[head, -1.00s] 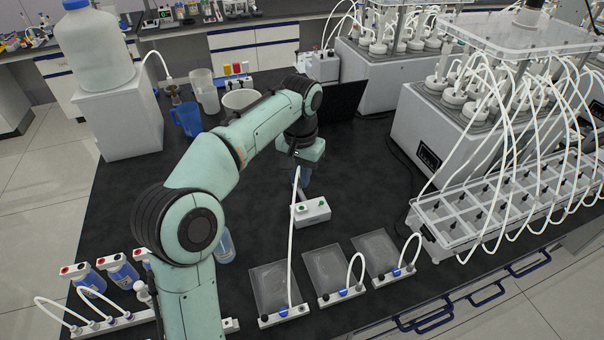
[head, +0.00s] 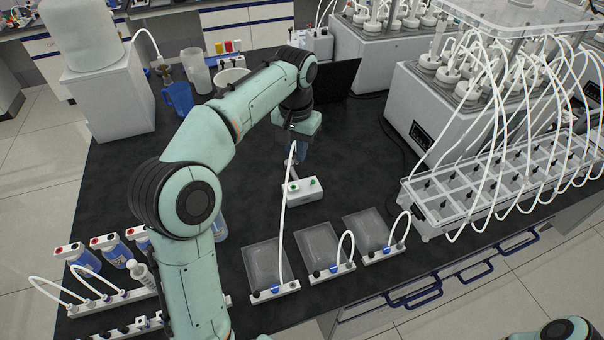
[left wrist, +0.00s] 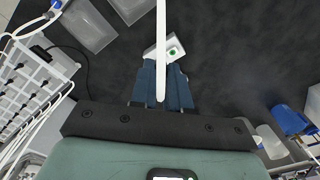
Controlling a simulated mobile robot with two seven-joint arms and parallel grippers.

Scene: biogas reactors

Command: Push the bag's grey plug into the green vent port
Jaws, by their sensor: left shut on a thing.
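My left gripper (head: 299,156) has its blue fingers shut on the end of a white tube, just behind a small white block. The grey plug is hidden between the fingers. The tube (head: 284,217) runs back to the leftmost clear bag (head: 263,266). The white block (head: 301,194) has a green vent port (head: 312,181) and a red port on top. In the left wrist view the green port (left wrist: 173,52) shows just beyond the fingertips (left wrist: 164,66), with the tube crossing over them. I cannot tell whether the plug touches the port. My right gripper is out of view.
Two more bags (head: 321,250) (head: 367,231) with looped tubes lie to the right. A tube-fed rack (head: 430,212) stands further right. Blue-labelled bottles (head: 117,252) stand at left and a blue jug (head: 178,98) at the back.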

